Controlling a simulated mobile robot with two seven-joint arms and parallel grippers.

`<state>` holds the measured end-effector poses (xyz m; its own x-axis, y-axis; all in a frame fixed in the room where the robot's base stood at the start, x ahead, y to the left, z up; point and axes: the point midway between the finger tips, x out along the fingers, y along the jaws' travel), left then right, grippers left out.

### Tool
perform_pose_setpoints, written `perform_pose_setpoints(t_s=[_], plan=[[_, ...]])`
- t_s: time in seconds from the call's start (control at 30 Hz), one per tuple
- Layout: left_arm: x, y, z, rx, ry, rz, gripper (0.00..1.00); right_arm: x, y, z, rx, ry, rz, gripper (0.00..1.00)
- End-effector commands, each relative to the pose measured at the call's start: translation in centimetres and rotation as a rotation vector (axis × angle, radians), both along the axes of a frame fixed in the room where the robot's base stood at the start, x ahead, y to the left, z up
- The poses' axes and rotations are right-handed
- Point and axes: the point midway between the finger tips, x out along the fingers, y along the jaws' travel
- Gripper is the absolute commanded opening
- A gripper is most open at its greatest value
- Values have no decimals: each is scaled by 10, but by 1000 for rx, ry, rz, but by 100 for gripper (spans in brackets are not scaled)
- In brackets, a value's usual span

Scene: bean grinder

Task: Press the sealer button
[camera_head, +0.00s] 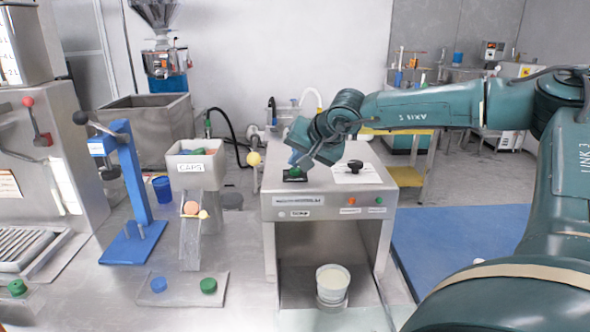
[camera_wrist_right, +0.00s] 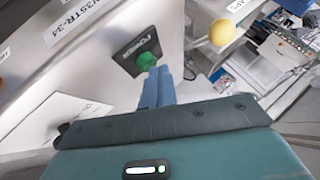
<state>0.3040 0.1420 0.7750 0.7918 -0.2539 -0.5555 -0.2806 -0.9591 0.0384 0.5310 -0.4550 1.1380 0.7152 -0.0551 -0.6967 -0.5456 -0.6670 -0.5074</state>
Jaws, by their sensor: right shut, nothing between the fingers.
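The sealer (camera_head: 320,208) is a steel box with an open front bay in the middle of the head view. On its top, a green button (camera_head: 294,171) sits on a black plate. In the right wrist view the green button (camera_wrist_right: 146,61) is beside the word POWER. My right gripper (camera_head: 293,158) is over the sealer's top, pointing down at the button. Its blue fingers (camera_wrist_right: 155,72) are closed together and empty, with the tips at the button's edge. I cannot tell whether they touch it. My left gripper is not in view.
A black knob (camera_head: 355,166) stands on the sealer's top, right of the button. A white cup (camera_head: 332,280) is in the bay. A yellow ball (camera_head: 254,159) is close to the sealer's left side. A blue lever stand (camera_head: 132,185) and a CAPS bin (camera_head: 195,165) are further left.

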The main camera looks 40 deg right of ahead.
Motion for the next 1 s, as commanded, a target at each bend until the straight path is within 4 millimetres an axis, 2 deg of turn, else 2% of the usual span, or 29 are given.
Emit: perform_pose_setpoints(t_s=[0.43, 0.8, 1.0], plan=[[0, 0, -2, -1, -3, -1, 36, 0, 0, -3, 0, 1, -1, 0], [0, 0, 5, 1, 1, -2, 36, 0, 0, 14, -1, 0, 1, 0], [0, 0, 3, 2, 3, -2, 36, 0, 0, 15, 0, 0, 0, 0]])
